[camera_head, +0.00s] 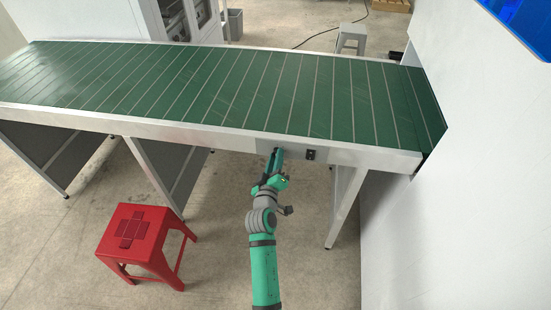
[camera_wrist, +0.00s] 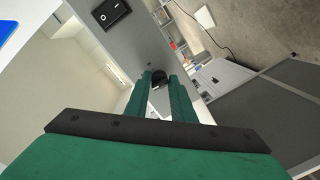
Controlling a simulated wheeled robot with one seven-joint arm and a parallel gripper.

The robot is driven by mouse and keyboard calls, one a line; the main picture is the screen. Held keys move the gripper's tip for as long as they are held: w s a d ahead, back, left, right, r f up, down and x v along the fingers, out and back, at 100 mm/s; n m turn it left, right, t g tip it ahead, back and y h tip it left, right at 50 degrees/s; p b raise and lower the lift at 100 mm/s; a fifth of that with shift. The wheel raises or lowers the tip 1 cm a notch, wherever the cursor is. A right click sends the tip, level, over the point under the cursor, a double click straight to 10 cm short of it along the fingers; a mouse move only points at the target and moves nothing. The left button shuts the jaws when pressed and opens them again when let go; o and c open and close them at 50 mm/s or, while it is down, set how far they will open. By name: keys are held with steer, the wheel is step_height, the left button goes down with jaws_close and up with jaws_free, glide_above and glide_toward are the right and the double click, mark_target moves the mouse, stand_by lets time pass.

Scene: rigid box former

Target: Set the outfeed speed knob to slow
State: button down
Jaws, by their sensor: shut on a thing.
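The outfeed speed knob (camera_wrist: 158,76) is small, round and black, on the grey side panel of the green slatted conveyor (camera_head: 230,85). In the wrist view it sits between the fingertips of my gripper (camera_wrist: 160,82), which is shut on it. In the head view my gripper (camera_head: 275,160) reaches the conveyor's front rail, and its fingers hide the knob. The knob's pointer and any speed marks cannot be made out.
A black rocker switch (camera_head: 310,154) is on the rail just right of my gripper; it also shows in the wrist view (camera_wrist: 112,12). A red stool (camera_head: 140,240) stands on the floor at left. A conveyor leg (camera_head: 345,205) stands at right.

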steer(key=shift+r+n, duration=0.15)
steer(key=shift+n, duration=0.75)
steer(key=shift+w, duration=0.1)
steer(key=c, duration=1.6)
jaws_free()
steer(key=shift+o, duration=0.3)
steer(key=shift+w, duration=0.15)
steer(key=s, duration=1.1)
steer(key=shift+a+r, duration=0.15)
steer(key=shift+r, duration=0.1)
